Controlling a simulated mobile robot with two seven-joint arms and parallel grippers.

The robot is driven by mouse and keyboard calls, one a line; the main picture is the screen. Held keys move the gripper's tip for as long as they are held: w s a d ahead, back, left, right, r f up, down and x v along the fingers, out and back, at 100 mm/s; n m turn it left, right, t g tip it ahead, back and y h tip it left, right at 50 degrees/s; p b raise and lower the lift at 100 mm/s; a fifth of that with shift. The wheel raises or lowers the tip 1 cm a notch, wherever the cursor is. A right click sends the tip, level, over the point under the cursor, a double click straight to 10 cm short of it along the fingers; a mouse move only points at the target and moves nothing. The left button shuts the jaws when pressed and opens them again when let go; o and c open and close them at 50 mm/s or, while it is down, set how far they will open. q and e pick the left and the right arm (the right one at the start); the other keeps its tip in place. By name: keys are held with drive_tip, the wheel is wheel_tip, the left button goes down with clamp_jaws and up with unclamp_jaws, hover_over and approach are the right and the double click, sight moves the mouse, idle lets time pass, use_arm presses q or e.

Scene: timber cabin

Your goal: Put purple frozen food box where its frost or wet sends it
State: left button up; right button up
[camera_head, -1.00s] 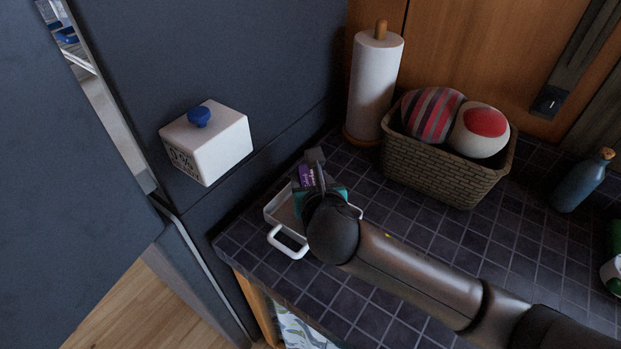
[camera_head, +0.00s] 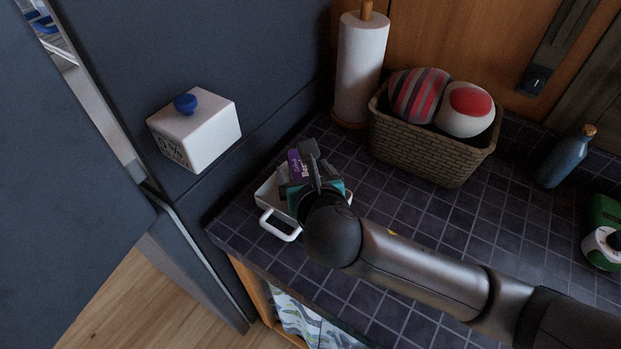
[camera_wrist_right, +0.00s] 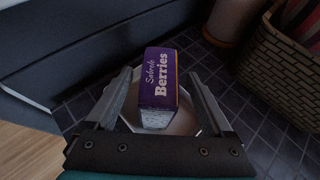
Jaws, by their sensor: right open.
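The purple frozen food box (camera_head: 299,164) stands in a white tray (camera_head: 265,194) with a white handle, on the dark tiled counter. In the right wrist view the box (camera_wrist_right: 158,75) shows "Berries" lettering, with a pale, speckled lower face; I cannot tell whether that is frost. My right gripper (camera_head: 309,160) is over the tray. Its open fingers reach along either side of the box in the wrist view (camera_wrist_right: 160,85), with visible gaps. The gripper hides part of the box and tray in the head view. My left gripper is not in view.
A dark cabinet front (camera_head: 250,60) stands left of the counter, bearing a white block with a blue knob (camera_head: 195,135). A gap at far left shows shelves (camera_head: 45,22). A paper towel roll (camera_head: 360,70), woven basket (camera_head: 430,150) and blue bottle (camera_head: 566,158) stand behind.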

drive_tip(key=p+v, duration=0.1)
drive_tip(key=v, duration=0.6)
drive_tip(key=shift+s, duration=0.3)
drive_tip(key=shift+r, duration=0.1)
